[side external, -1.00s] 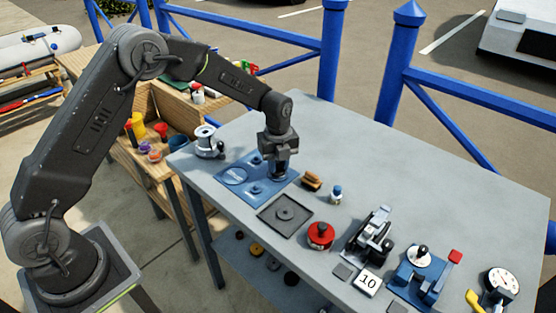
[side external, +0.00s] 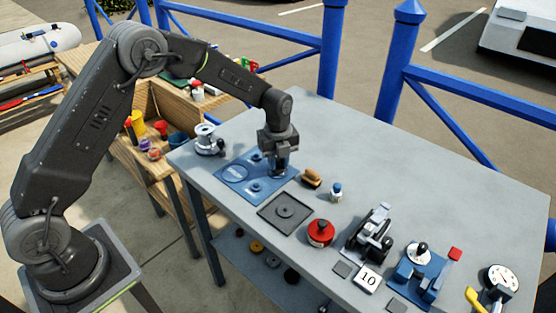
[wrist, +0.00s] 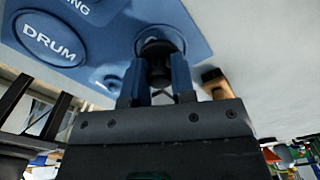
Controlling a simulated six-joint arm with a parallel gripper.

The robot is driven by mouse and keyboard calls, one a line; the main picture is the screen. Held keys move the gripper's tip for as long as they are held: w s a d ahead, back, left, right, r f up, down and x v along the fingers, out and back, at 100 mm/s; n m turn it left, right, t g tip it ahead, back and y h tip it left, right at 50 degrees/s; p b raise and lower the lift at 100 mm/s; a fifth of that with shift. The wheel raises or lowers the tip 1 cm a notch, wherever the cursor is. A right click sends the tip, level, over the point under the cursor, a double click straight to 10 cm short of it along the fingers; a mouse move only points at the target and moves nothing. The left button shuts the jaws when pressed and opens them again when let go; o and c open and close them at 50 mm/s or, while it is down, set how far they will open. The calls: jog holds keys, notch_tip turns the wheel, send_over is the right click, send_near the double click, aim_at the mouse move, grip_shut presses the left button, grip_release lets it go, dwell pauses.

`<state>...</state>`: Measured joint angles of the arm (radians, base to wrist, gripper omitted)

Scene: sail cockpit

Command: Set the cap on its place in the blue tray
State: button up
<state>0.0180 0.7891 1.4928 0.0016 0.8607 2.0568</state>
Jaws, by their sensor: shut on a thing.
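The blue tray (side external: 239,193) lies flat near the left end of the grey table. It has a round outline marked DRUM (wrist: 48,37) and raised round features. My gripper (side external: 278,170) points down over the tray's right-hand part. In the wrist view my gripper (wrist: 157,84) has its two blue fingers closed on the dark round cap (wrist: 157,48). The cap is at a ringed round place in the tray (wrist: 105,62), near the tray's edge. The fingers hide part of it, and I cannot tell whether it is fully seated.
A brown wooden-handled piece (side external: 311,178) lies close to the right of my gripper. A small blue-and-white bottle (side external: 336,191), a dark square tray (side external: 267,218) and a red round part (side external: 320,232) are nearby. A silver winch (side external: 206,140) stands left.

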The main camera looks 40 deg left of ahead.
jog(key=shift+f, duration=0.55)
jog(key=o, duration=0.6)
jog(key=shift+o, duration=0.2)
jog(key=shift+r, duration=5.5)
